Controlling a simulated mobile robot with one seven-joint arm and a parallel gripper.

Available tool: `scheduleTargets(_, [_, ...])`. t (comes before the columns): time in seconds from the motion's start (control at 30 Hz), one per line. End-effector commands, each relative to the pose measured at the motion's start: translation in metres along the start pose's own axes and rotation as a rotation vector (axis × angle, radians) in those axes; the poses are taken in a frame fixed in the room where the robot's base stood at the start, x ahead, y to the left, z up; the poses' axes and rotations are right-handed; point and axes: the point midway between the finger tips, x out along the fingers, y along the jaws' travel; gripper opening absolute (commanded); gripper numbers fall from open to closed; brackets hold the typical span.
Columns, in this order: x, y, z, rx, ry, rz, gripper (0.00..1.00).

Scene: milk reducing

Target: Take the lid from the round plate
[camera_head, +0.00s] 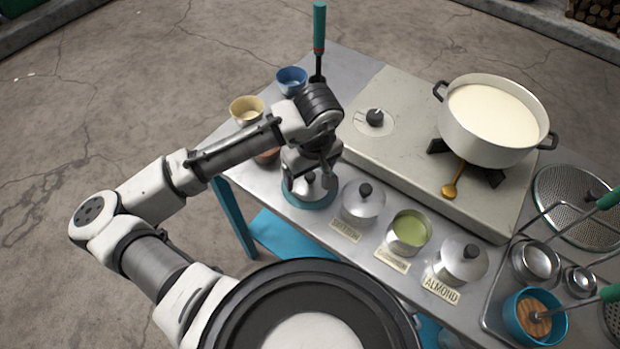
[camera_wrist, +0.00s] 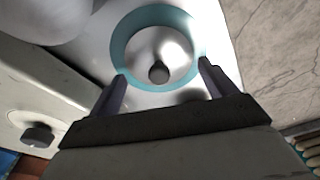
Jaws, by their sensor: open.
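A silver lid with a dark knob (camera_head: 309,184) lies on a teal round plate (camera_head: 310,203) at the table's front left edge. In the wrist view the lid (camera_wrist: 158,52) sits within the teal ring of the plate (camera_wrist: 122,38), its knob toward my gripper. My gripper (camera_head: 308,181) is over the lid and hides part of it in the head view. In the wrist view my gripper (camera_wrist: 160,82) is open, with one finger on each side of the knob and nothing between them gripped.
Lidded pots (camera_head: 363,203) and (camera_head: 461,261) and an open pot of green contents (camera_head: 408,232) stand in a row to the right. A stove (camera_head: 400,150) carries a large pot of milk (camera_head: 491,119). Bowls (camera_head: 247,111) and (camera_head: 291,80) stand behind my gripper.

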Motion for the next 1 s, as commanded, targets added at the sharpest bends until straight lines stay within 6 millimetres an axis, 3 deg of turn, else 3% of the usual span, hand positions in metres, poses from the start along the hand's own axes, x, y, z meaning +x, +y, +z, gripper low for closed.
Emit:
scheduleTargets(0.1, [0.0108,-0.0003,0.0002,0.000,-0.001,0.000,0.83])
scheduleTargets(0.37, [0.0135,0.0002,0.0004,0.001,0.000,0.002,0.83])
scheduleTargets(1.0, [0.0146,0.0000,0.0010,0.001,-0.003,0.000,0.00])
